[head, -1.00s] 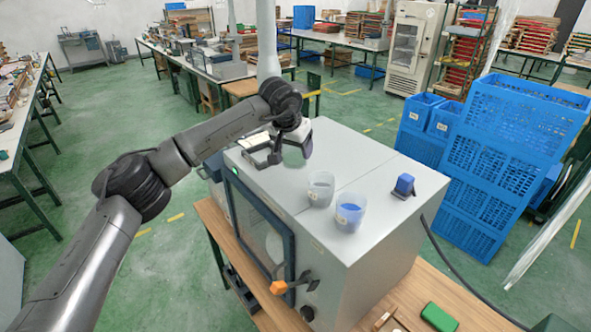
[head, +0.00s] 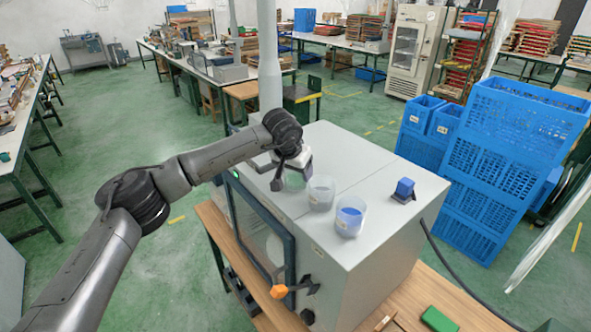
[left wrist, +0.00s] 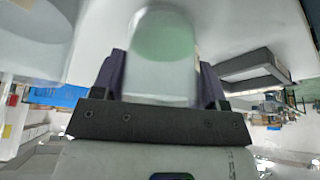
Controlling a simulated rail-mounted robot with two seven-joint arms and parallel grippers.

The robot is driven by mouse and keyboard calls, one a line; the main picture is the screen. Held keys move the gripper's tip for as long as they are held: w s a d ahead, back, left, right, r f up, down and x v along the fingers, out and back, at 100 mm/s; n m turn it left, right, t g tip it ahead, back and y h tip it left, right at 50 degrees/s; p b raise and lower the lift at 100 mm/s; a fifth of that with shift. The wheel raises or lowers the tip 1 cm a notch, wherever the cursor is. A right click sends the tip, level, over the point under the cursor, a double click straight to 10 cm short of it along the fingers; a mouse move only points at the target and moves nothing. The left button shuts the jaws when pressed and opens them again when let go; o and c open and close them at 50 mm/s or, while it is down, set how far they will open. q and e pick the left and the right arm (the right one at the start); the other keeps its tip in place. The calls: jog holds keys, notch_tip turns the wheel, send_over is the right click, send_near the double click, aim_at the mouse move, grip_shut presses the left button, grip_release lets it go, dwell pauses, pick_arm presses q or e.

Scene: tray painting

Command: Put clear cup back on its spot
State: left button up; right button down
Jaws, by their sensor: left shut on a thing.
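My left gripper (head: 286,168) is shut on a see-through cup (head: 294,182) with a green tint. The cup is upright at the left end of the cup row, low at the grey cabinet's top (head: 340,148); I cannot tell whether it touches. In the left wrist view the held cup (left wrist: 163,48) sits between the two dark fingers of the left gripper (left wrist: 163,80), its far end green. A clear greyish cup (head: 321,194) stands just right of it, and a cup with blue in it (head: 350,216) stands farther right. My right gripper is not in view.
A small blue block (head: 404,187) on a dark base sits at the cabinet top's right. An orange-tipped handle (head: 280,291) sticks out in front. A green block (head: 438,319) lies on the wooden bench. Blue crates (head: 502,150) are stacked at right. The cabinet's back top is clear.

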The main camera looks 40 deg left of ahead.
pick_arm(q)
jog(key=o, duration=1.1)
jog(key=shift+c, duration=0.2)
jog(key=b+v, duration=0.1)
jog(key=v, duration=1.1)
jog(key=shift+w+r, duration=0.1)
jog(key=shift+r, duration=0.05)
jog(key=shift+d, duration=0.1)
